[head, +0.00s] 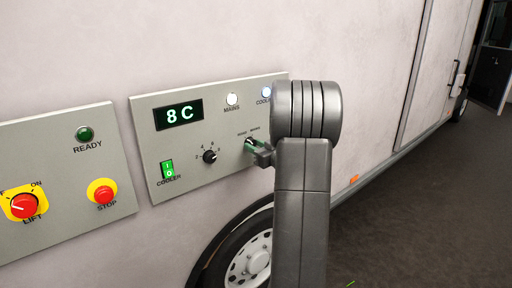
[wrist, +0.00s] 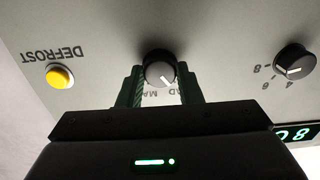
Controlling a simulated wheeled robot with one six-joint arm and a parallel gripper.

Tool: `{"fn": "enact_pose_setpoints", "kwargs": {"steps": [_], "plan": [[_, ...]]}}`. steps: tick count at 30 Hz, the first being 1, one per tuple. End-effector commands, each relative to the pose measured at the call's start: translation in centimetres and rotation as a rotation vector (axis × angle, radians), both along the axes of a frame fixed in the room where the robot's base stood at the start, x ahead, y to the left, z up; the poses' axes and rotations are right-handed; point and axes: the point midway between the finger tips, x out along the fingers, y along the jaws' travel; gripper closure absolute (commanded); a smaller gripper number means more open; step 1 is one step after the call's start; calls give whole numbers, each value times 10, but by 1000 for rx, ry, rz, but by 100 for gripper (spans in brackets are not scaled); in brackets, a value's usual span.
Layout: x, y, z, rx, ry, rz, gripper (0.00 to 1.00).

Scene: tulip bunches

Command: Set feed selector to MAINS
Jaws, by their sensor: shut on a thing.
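The feed selector is a dark round knob with a pale face (wrist: 160,73), seen in the wrist view. Its white pointer line slants down and right in that upside-down view, on the side of the numbered dial. The small labels beside the knob are partly hidden by my gripper, so I cannot read them fully. My gripper (wrist: 160,88) has one green finger on each side of the knob and is shut on it. In the head view my gripper (head: 255,149) is at the right part of the grey control panel (head: 150,126), covering the knob.
The panel also has a numbered dial (head: 210,156), a green cooler switch (head: 167,169), a display reading 8C (head: 179,115) and a white MAINS lamp (head: 232,99). A yellow DEFROST button (wrist: 60,77) is near the selector. A second panel (head: 60,180) stands left.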

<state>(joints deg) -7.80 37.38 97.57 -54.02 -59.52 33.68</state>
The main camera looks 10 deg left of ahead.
Motion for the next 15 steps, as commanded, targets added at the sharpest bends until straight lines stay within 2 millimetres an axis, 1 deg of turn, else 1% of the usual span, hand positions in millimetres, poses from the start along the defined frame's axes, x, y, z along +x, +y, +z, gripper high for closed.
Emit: {"fn": "enact_pose_setpoints", "kwargs": {"steps": [8, 15], "plan": [[0, 0, 1, 33, 44, 0, 91], [0, 0, 3, 128, 168, 0, 91]]}}
